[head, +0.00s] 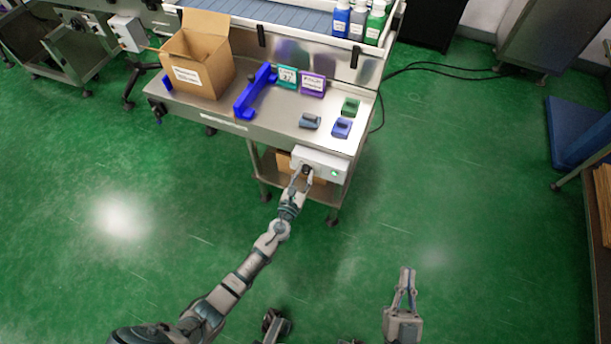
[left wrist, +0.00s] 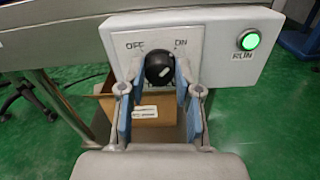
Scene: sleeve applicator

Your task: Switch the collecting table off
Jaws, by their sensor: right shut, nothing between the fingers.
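The collecting table (head: 230,118) is a steel table with a white control box (head: 327,163) on its front edge. In the left wrist view the box (left wrist: 222,72) carries a round black knob (left wrist: 158,70) below the labels OFF and ON. A green lamp (left wrist: 248,39) marked RUN is lit. My left gripper (left wrist: 159,72) is in front of the box, its blue-padded fingers either side of the knob; firm contact cannot be told. It also shows at the box in the head view (head: 303,172). My right gripper (head: 406,270) is shut and empty, away from the table.
On the table are an open cardboard box (head: 200,62), a blue bracket (head: 256,92) and several small coloured blocks (head: 341,128). Bottles (head: 357,20) stand behind. Another cardboard box (left wrist: 148,108) sits on the shelf below. The green floor in front is clear.

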